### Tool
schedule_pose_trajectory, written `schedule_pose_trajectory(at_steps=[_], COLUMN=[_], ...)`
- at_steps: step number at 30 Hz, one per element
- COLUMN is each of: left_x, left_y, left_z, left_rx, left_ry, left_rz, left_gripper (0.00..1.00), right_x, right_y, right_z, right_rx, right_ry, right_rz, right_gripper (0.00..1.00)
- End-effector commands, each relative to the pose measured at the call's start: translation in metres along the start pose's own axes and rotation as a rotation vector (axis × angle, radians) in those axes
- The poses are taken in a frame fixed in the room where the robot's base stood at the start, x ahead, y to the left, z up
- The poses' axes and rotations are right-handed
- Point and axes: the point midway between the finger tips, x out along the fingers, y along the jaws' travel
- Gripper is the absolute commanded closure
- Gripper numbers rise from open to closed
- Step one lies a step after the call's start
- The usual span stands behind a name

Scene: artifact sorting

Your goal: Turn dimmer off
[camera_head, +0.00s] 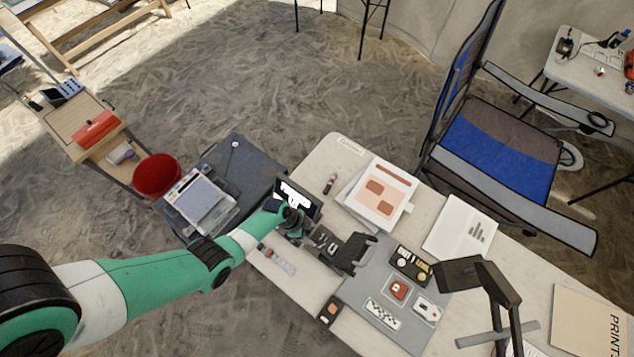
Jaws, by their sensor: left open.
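I cannot tell for sure which thing is the dimmer. A small dark box with an orange round spot (329,311) lies at the table's near left edge, below my left gripper in the picture. A black and yellow panel with round knobs (410,264) lies on the grey mat, right of the gripper. My left gripper (362,254) is open over the mat's upper left part, apart from both as far as I can see. Its fingers appear empty, and they hide what is under them. My right gripper is not in view.
A black desk lamp-like frame (482,272) stands on the right of the table (318,165). The grey mat (362,290) holds a red item (398,289) and white cards. Papers (380,190) lie behind it. A dark screen (299,196) stands near my left wrist. A chair (500,145) is behind.

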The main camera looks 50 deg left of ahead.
Motion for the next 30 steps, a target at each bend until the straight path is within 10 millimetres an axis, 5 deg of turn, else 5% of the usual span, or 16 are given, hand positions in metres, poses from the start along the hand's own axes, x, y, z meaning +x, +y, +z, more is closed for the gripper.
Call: schedule_pose_trajectory(at_steps=[1, 9, 20, 30], left_x=[0.021, 0.055, 0.058, 0.058], left_y=[0.000, 0.000, 0.000, 0.000], left_z=[0.004, 0.001, -0.001, 0.000], left_rx=[0.002, 0.000, 0.000, 0.000], left_ry=[0.000, -0.001, 0.000, 0.000], left_rz=[0.000, 0.000, -0.001, -0.001], left_gripper=[0.36, 0.36, 0.38, 0.99], right_x=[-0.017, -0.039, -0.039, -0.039], right_y=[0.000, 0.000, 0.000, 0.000], right_z=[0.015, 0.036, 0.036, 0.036], right_rx=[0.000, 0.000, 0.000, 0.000], right_ry=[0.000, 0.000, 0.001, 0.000], right_rz=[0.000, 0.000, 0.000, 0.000], right_gripper=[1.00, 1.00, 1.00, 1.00])
